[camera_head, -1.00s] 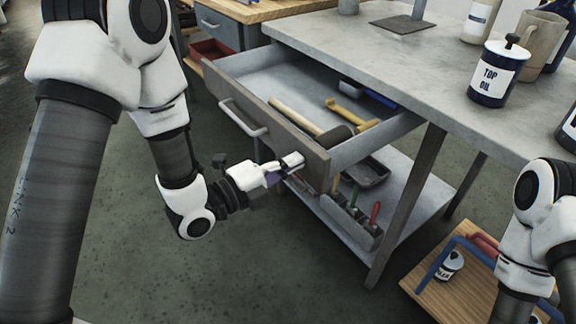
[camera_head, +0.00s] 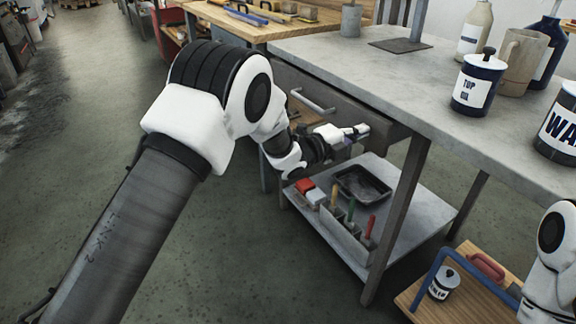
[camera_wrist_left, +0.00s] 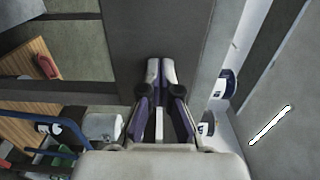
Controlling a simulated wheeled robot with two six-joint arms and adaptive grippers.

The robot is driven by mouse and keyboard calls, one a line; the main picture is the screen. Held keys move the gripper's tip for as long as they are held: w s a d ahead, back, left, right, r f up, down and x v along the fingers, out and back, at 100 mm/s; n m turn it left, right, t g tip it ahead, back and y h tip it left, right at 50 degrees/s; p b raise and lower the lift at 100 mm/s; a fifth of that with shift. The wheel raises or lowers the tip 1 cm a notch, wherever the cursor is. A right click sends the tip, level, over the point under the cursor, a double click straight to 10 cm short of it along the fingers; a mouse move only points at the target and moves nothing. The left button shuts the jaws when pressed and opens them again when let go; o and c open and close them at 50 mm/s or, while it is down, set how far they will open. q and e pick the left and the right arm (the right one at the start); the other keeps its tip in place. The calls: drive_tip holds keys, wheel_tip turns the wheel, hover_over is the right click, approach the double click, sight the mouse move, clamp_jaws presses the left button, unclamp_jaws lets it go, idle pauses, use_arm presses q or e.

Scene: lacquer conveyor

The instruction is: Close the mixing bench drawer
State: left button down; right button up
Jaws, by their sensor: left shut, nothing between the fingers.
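The mixing bench (camera_head: 345,47) has a grey top, and its drawer (camera_head: 345,112) sits under the front edge. The drawer's grey front with a pale bar handle (camera_head: 312,101) shows close under the top. Its inside is hidden, and I cannot tell if it is fully flush. My left gripper (camera_head: 358,131) is shut and empty at the right part of the drawer front, right of the handle. In the left wrist view its closed fingertips (camera_wrist_left: 161,68) point at the dark grey drawer front (camera_wrist_left: 155,30) and look to be against it or very near. My right gripper is out of view.
A lower shelf (camera_head: 405,225) holds a black tray (camera_head: 362,184) and a rack of coloured-handled tools (camera_head: 345,232). Jars, a mug and a bottle stand on the bench top. A wooden board (camera_head: 405,298) with a blue-handled carrier stands at lower right. Floor at left is clear.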

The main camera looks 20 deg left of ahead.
sight(375, 124)
use_arm(q)
drive_tip(key=x, duration=0.4)
drive_tip(key=shift+w+d+b, duration=0.25)
drive_tip(key=shift+w+b, duration=0.05)
drive_tip(key=shift+w+d, duration=0.1)
drive_tip(key=shift+w, duration=0.05)
drive_tip(key=shift+r, duration=0.35)
